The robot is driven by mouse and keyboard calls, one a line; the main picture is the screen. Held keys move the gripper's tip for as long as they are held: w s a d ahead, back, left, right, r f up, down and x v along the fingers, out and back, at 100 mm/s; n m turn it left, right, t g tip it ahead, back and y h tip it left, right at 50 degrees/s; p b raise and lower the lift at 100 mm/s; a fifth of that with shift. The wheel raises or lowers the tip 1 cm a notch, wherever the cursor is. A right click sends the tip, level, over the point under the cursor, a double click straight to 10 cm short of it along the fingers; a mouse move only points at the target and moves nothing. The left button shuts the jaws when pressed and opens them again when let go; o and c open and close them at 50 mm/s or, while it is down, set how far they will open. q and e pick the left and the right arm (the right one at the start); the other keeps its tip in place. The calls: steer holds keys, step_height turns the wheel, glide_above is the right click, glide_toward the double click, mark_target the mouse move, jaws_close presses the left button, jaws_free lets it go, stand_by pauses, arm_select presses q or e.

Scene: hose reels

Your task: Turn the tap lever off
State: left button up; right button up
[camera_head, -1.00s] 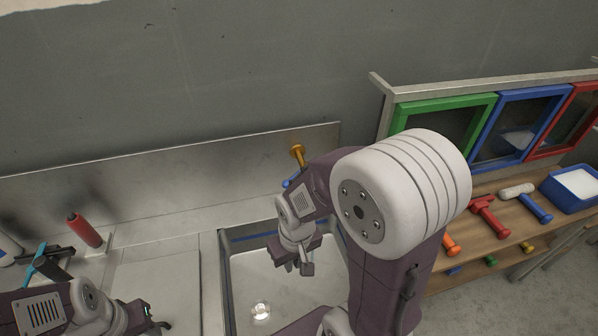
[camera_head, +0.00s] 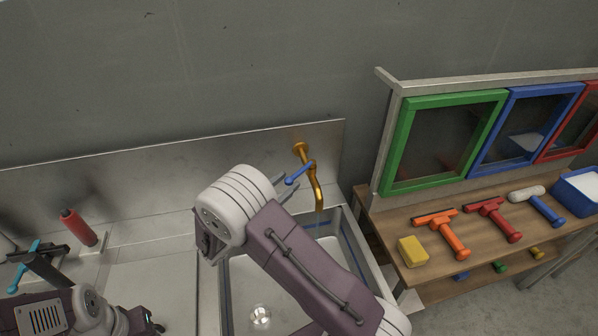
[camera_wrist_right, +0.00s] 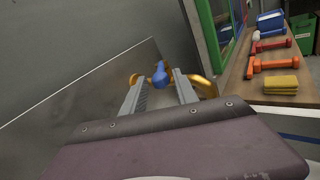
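The brass tap (camera_head: 318,188) comes out of the metal backsplash above the sink, its spout bent down over the basin. Its blue lever (camera_head: 299,174) points toward the lower left. In the right wrist view the lever (camera_wrist_right: 160,76) shows end-on between the fingertips. My right gripper (camera_head: 283,187) is open, its two grey fingers either side of the lever's near end in that view; I cannot tell whether they touch it. My left gripper (camera_head: 155,324) is low at the left, partly cut off, its fingers too small to judge.
The sink basin (camera_head: 240,292) lies under my right arm. A red-handled tool (camera_head: 78,228) stands at the left. On the wooden bench (camera_head: 385,222) at right are a yellow sponge (camera_head: 412,251), an orange squeegee (camera_head: 447,232), a red squeegee (camera_head: 497,219) and a blue tub (camera_head: 578,190).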

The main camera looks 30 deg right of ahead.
mark_target(309, 165)
steer(key=p+x, duration=0.1)
steer(key=x, duration=0.5)
steer(key=shift+s+a, duration=0.1)
steer(key=shift+a, duration=0.05)
jaws_close()
stand_by(1.1)
